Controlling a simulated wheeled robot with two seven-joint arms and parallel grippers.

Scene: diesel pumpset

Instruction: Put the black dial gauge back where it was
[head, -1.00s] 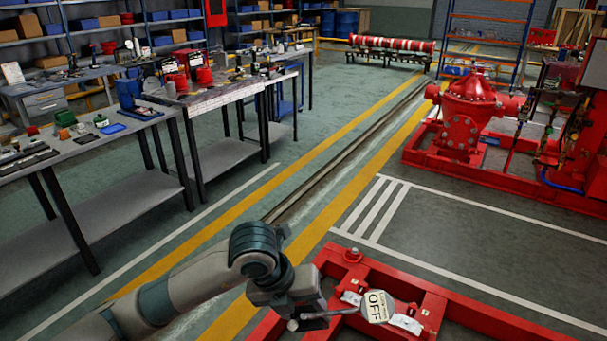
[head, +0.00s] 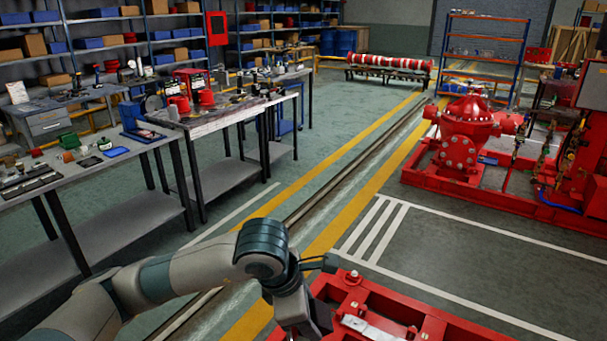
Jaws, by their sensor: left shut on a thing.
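My left gripper (head: 308,325) hangs at the bottom edge of the head view, over the left side of a red steel frame (head: 395,318). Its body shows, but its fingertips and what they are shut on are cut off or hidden. I cannot make out the black dial gauge for certain anywhere in this view. My right gripper is not in view.
Workbenches with tools (head: 100,160) stand on the left. A red pump (head: 465,135) on a red skid stands at the right. The floor (head: 455,240) between is clear.

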